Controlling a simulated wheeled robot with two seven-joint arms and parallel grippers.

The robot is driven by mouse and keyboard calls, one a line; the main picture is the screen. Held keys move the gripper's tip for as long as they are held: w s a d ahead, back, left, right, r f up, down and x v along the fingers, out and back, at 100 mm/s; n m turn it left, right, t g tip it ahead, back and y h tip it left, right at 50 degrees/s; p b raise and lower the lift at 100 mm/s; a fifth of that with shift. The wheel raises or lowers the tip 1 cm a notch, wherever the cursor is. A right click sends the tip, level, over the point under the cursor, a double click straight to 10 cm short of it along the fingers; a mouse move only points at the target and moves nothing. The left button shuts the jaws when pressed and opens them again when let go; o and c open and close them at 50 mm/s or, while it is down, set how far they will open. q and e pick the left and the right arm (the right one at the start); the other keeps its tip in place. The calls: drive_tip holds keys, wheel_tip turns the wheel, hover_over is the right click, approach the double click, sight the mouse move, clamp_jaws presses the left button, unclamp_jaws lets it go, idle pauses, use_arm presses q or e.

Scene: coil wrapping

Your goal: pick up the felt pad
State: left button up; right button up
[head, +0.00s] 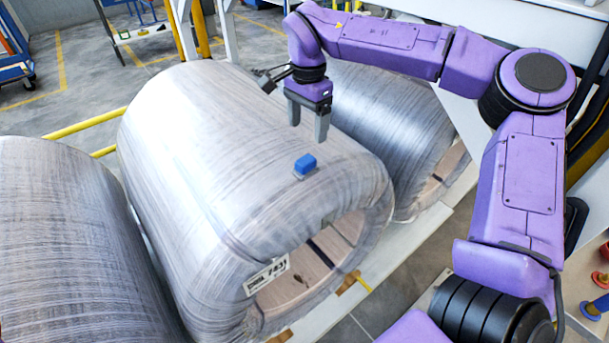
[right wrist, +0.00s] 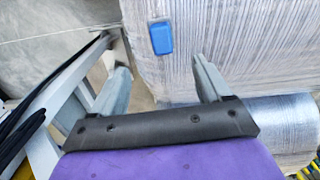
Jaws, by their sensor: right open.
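A small blue felt pad (head: 305,164) rests on top of the large wrapped coil (head: 215,150), toward its near right end. The pad also shows in the right wrist view (right wrist: 161,38), upper middle, beyond the fingertips. My right gripper (head: 308,132) is open with nothing between its grey fingers. In the head view it hangs above the coil, just behind the pad and apart from it. In the right wrist view both fingers (right wrist: 160,75) are spread, and the pad appears ahead of the gap between them. My left gripper is not in view.
Another wrapped coil (head: 60,240) lies at the left, and a third (head: 375,120) lies behind the right arm. Yellow rails (head: 85,123) and posts (head: 180,30) stand behind the coils. A label (head: 267,275) is on the middle coil's end. The coil top around the pad is clear.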

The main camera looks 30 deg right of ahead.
sight(306, 159)
drive_tip(key=shift+w+a+f+b, duration=0.1)
drive_tip(key=shift+w+f+b, duration=0.1)
drive_tip(key=shift+f, duration=0.4)
drive_tip(key=shift+w+a+f+b, duration=0.1)
drive_tip(key=shift+f+b, duration=0.05)
drive_tip(key=shift+f, duration=0.4)
wheel_tip(306, 159, down, 10)
drive_tip(key=shift+s+d+r+p, duration=0.1)
drive_tip(key=shift+s+p, duration=0.05)
drive_tip(key=shift+p, duration=0.45)
drive_tip(key=c, duration=1.1)
